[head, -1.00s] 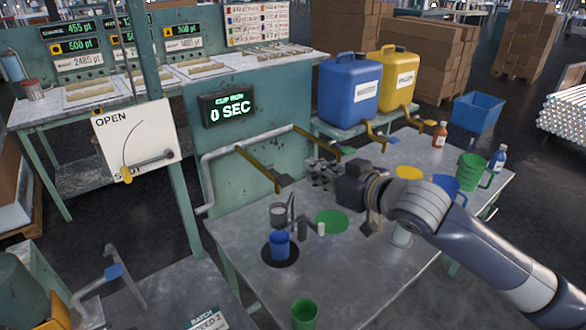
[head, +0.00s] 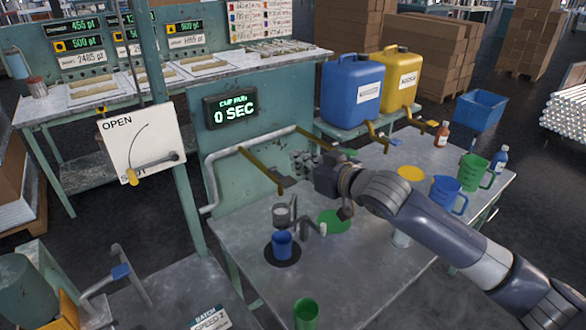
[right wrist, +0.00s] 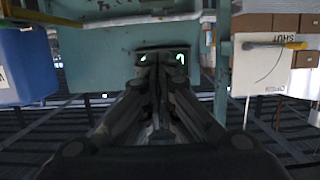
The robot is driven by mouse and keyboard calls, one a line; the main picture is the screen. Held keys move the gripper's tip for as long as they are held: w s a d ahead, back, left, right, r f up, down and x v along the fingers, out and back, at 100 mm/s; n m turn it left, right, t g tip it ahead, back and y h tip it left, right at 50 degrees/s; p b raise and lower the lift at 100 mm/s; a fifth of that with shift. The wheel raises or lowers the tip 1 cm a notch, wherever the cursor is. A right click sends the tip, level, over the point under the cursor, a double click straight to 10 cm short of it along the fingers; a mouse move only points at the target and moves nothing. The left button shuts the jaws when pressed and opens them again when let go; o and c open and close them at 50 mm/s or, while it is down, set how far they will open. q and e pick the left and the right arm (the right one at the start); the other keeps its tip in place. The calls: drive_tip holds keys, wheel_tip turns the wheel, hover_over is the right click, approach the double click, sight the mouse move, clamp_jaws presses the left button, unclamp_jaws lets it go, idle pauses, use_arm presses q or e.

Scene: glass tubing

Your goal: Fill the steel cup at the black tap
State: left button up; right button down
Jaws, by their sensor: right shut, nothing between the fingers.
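A silvery cup (head: 401,239), apparently the steel cup, stands on the bench in the head view, partly hidden under my right forearm. A brass tap with a dark handle (head: 287,182), apparently the black tap, sticks out from the grey pipe. Below it and nearer the front, a blue cup (head: 282,244) stands on a black disc (head: 270,256). My right gripper (head: 303,161) is just right of the dark handle, above the bench. In the right wrist view it (right wrist: 160,66) is shut and empty, pointing at the green panel. My left gripper is not in view.
A green disc (head: 333,221), yellow disc (head: 411,173), blue jug (head: 450,194) and green jug (head: 472,172) are on the bench. A green cup (head: 306,313) stands at the front. An OPEN/SHUT lever board (head: 143,142) is at left. A small stand (head: 300,219) rises beside the blue cup.

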sight(292, 185)
drive_tip(key=shift+w+a+f+p, duration=0.3)
drive_tip(key=shift+w+f+p, duration=0.1)
drive_tip(key=shift+f, duration=0.4)
drive_tip(key=shift+w+a+f+p, duration=0.25)
drive_tip(key=shift+w+f, duration=0.1)
drive_tip(key=shift+f, duration=0.45)
drive_tip(key=shift+w+a+f+p, duration=0.3)
drive_tip(key=shift+w+f+p, duration=0.1)
drive_tip(key=shift+f, duration=0.4)
drive_tip(key=f+t+b, duration=0.1)
drive_tip(key=b, duration=0.2)
drive_tip(key=f+t+y+b, duration=0.1)
drive_tip(key=b, duration=0.3)
drive_tip(key=f+t+y+b, duration=0.1)
drive_tip(key=f+b, duration=0.1)
drive_tip(key=b, duration=0.2)
drive_tip(key=shift+s+d, duration=0.25)
drive_tip(key=shift+s, duration=0.05)
